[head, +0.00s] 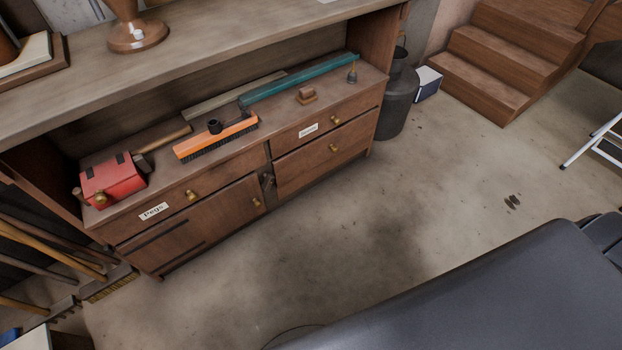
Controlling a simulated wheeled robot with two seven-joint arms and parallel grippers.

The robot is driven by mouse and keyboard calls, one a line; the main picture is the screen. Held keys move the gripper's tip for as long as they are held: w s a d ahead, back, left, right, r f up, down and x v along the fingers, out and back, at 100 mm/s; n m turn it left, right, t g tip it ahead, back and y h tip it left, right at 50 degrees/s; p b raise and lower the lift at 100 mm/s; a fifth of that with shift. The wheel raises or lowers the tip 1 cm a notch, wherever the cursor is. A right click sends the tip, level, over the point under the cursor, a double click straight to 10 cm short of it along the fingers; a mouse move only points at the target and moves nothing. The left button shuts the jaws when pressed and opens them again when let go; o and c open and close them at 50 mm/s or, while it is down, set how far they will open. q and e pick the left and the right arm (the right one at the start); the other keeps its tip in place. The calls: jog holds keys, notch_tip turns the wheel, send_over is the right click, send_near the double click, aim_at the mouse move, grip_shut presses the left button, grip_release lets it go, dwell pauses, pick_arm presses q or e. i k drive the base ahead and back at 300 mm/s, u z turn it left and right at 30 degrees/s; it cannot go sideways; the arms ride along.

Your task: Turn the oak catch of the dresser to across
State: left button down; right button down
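The wooden dresser (218,219) stands left of centre in the head view, with drawers, a door and brass knobs. A small dark brown piece (268,181), which looks like the catch, sits on the upright strip between the left door (190,232) and the right drawers. It is too small and dark to tell surely whether it stands upright or across. The left door looks closed. Neither of my grippers is in view.
A metal can (397,106) and wooden steps (497,62) stand beyond. The floor (330,230) before the dresser is clear.

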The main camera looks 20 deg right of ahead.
aim_at(270, 178)
jog(key=z, duration=2.85)
jog(key=i, duration=1.15)
jog(key=u, duration=2.15)
